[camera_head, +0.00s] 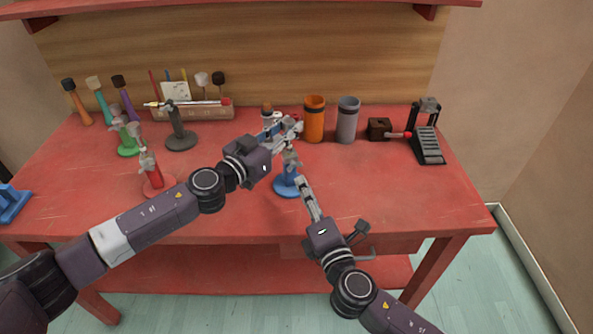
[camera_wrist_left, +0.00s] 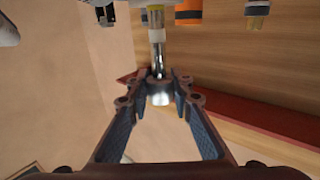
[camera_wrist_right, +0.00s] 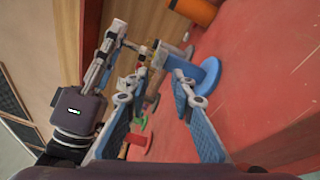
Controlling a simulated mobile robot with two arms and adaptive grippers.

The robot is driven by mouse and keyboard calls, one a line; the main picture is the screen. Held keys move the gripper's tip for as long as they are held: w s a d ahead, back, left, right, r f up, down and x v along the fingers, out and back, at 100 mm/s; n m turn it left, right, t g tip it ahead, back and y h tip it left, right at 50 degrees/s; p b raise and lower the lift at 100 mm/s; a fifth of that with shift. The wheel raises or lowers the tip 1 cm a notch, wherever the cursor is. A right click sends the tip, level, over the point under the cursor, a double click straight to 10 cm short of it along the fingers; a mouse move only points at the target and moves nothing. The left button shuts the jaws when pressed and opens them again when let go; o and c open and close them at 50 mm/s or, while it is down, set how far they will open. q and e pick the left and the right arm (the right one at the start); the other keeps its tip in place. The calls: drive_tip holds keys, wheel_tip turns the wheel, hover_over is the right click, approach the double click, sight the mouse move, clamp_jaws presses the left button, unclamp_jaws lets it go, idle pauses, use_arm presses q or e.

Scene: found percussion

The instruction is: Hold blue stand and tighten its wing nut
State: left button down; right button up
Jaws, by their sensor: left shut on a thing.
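The blue stand (camera_head: 285,188) stands upright near the middle of the table, with a round blue base and a grey upper part. Its base also shows in the right wrist view (camera_wrist_right: 208,76). My left gripper (camera_head: 290,128) is at the top of the stand. In the left wrist view its fingers (camera_wrist_left: 159,88) are closed around a silver cylindrical part with a pale, yellow-banded rod beyond. My right gripper (camera_head: 301,180) is low beside the stand's post, fingers apart. In the right wrist view its fingertips (camera_wrist_right: 157,75) are near the grey post. The wing nut is too small to make out.
An orange cup (camera_head: 314,122) and a grey cup (camera_head: 348,122) stand behind to the right. A black pedal (camera_head: 429,146) is farther right. A red stand (camera_head: 154,178) and a dark stand (camera_head: 179,135) are at the left. The table's front right is clear.

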sight(294, 165)
drive_tip(key=x, duration=0.7)
drive_tip(key=shift+w+f, duration=0.1)
drive_tip(key=shift+c, duration=0.7)
clamp_jaws()
